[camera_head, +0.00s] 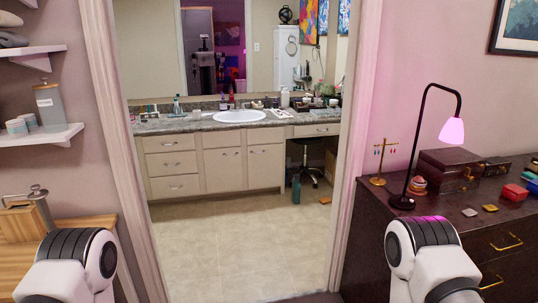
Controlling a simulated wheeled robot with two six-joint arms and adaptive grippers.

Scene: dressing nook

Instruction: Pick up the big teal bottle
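A teal bottle (296,190) stands upright on the floor at the right end of the vanity, beside the open knee space. It looks small at this distance. A smaller teal bottle (177,105) stands on the left part of the vanity counter. Links of both my arms show at the bottom left and bottom right corners. Neither gripper's fingers are in view, so I cannot see whether they hold anything. Both bottles are far beyond my arms, past a doorway.
A doorway frame (133,170) opens onto a clear tiled floor (235,250). A vanity with a sink (239,116) lines the far wall. A rolling chair (307,163) sits under the counter. A dark dresser (470,225) with a lamp (452,130) is close on the right.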

